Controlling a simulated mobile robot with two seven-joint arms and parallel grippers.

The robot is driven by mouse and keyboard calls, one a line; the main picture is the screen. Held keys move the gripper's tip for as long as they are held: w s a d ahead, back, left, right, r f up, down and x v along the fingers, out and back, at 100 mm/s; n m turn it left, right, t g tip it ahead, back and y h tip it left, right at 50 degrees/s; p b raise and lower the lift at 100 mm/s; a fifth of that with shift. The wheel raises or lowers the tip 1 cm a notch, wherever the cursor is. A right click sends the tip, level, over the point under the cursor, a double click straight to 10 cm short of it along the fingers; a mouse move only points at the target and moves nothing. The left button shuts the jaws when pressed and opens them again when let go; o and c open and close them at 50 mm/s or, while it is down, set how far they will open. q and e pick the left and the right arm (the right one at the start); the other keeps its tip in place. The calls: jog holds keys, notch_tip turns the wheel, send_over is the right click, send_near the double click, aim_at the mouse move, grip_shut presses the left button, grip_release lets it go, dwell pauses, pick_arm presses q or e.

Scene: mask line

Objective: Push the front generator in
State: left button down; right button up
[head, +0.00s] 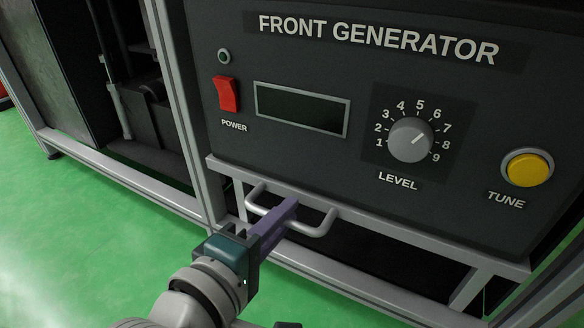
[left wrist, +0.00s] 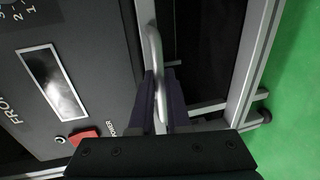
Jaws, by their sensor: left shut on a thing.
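The front generator (head: 360,75) is a dark panel labelled FRONT GENERATOR, with a red power switch, a blank display, a level dial and a yellow TUNE button. It sits on a light grey shelf frame with a grey bar handle (head: 318,226) below its front edge. My left gripper (head: 288,210) is shut on the handle, its purple fingers around the bar near its middle. In the left wrist view the handle (left wrist: 154,45) runs between the two fingers (left wrist: 160,90).
A grey metal frame (head: 180,90) surrounds the unit, with an upright post left of the generator. An open dark bay (head: 140,90) lies further left. The green floor (head: 90,220) is clear in front. Dark space shows below the shelf.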

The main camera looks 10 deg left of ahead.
pick_arm(q)
jog(key=shift+x, duration=0.95)
jog(key=c, duration=1.3)
grip_release()
jog(key=o, duration=0.4)
jog(key=shift+w+d+r, duration=0.1)
jog(key=shift+w+r, duration=0.05)
jog(key=shift+w, duration=0.15)
jog(key=shift+s, duration=0.1)
